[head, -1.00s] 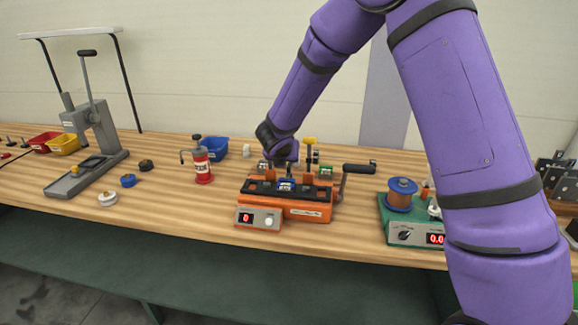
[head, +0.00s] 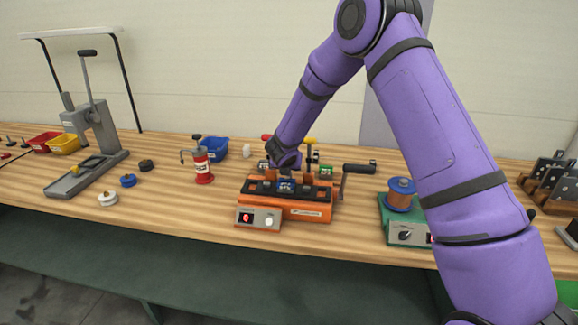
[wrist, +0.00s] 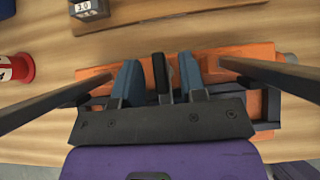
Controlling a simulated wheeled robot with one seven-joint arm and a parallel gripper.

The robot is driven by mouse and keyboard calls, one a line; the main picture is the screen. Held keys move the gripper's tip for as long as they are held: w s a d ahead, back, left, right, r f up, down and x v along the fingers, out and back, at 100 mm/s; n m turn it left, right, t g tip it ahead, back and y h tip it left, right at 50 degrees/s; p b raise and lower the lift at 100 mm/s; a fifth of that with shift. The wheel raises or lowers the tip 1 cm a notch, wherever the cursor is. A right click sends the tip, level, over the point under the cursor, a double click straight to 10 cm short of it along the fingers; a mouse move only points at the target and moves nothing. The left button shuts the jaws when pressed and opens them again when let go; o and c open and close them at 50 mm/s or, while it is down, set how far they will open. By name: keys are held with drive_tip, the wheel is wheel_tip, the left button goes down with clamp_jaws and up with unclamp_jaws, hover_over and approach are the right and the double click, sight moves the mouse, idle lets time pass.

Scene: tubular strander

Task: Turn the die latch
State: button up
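The orange strander (head: 312,212) stands on the bench in the head view, with a black top. My gripper (wrist: 160,75) is over its back middle part in the wrist view. Its two blue-grey fingers are open, one on each side of an upright black piece (wrist: 161,73), with a narrow gap on both sides. This piece may be the die latch; I cannot tell for sure. In the head view my wrist hides the fingers and this spot. A red knob (head: 266,138) and a yellow knob (head: 310,140) show on either side of my wrist.
Long dark bars (wrist: 50,105) flank my gripper closely in the wrist view. A crank (head: 357,169) sticks out at the strander's right. A copper spool (head: 400,195) stands right.

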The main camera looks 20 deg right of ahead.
clamp_jaws()
drive_tip(key=shift+w+m+g+h, duration=0.1)
drive_tip(key=shift+m+g+h, duration=0.65)
drive_tip(key=shift+m, duration=0.65)
drive_tip(key=shift+h, duration=0.25)
unclamp_jaws()
drive_tip(key=shift+a, duration=0.1)
drive_tip(key=shift+r, duration=0.1)
drive_tip(key=v, duration=1)
drive_tip(key=shift+s+r, duration=0.15)
drive_tip(key=shift+s, duration=0.25)
drive_tip(key=shift+a, duration=0.1)
